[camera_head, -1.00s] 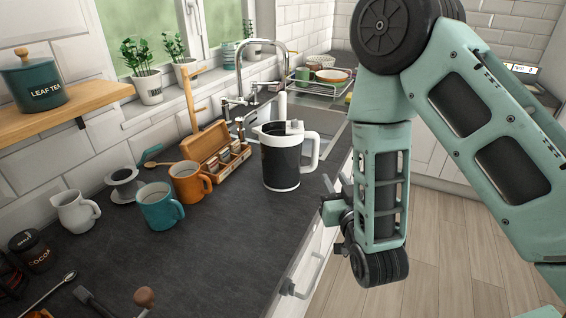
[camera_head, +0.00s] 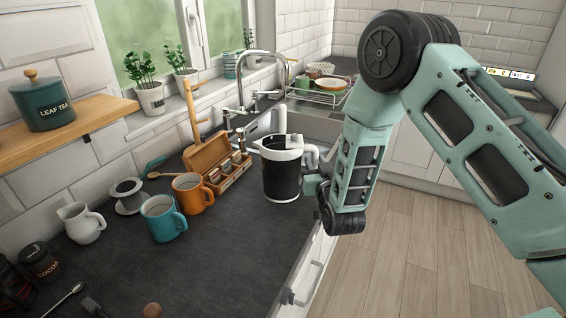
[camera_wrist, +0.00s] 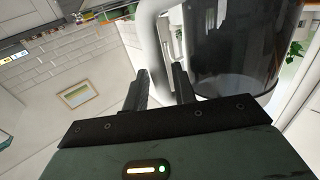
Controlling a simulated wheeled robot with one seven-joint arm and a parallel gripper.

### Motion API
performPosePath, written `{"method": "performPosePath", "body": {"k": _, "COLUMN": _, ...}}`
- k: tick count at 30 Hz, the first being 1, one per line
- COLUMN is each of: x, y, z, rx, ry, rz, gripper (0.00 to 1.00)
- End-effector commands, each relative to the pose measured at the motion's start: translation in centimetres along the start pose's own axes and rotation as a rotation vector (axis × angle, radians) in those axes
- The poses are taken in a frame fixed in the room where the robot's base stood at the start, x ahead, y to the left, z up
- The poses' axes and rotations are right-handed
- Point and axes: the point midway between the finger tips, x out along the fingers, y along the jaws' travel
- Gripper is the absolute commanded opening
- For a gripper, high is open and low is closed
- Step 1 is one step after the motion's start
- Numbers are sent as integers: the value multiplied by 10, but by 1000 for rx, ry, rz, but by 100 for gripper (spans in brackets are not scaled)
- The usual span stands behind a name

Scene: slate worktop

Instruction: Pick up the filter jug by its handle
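The filter jug (camera_head: 281,172) stands upright on the worktop near the sink, with a dark body, white rim and base, and a white handle (camera_head: 313,154) facing right. My gripper (camera_head: 310,183) is at the handle's lower part, right of the jug. In the wrist view, the fingers of my gripper (camera_wrist: 160,82) are apart, one on each side of the white handle (camera_wrist: 154,42). The jug's dark body (camera_wrist: 235,50) fills the upper right there. Firm contact with the handle cannot be seen.
An orange mug (camera_head: 189,197), a teal mug (camera_head: 160,220) and a wooden box (camera_head: 208,155) stand left of the jug. The sink and a dish rack (camera_head: 318,97) lie behind it. The worktop's front edge is close on the right.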

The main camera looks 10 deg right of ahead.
Motion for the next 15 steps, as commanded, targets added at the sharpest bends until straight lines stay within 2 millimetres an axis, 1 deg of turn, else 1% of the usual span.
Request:
{"method": "performPosePath", "body": {"k": 1, "x": 7, "y": 1, "z": -2, "rx": 0, "ry": 0, "rz": 1, "gripper": 27}}
{"method": "performPosePath", "body": {"k": 4, "x": 14, "y": 0, "z": -1, "rx": -1, "ry": 1, "rz": 1, "gripper": 27}}
{"method": "performPosePath", "body": {"k": 11, "x": 16, "y": 0, "z": 0, "rx": 0, "ry": 0, "rz": 0, "gripper": 27}}
{"method": "performPosePath", "body": {"k": 12, "x": 16, "y": 0, "z": 0, "rx": 0, "ry": 0, "rz": 0, "gripper": 21}}
{"method": "performPosePath", "body": {"k": 14, "x": 16, "y": 0, "z": 0, "rx": 0, "ry": 0, "rz": 0, "gripper": 4}}
{"method": "performPosePath", "body": {"k": 15, "x": 16, "y": 0, "z": 0, "rx": 0, "ry": 0, "rz": 0, "gripper": 0}}
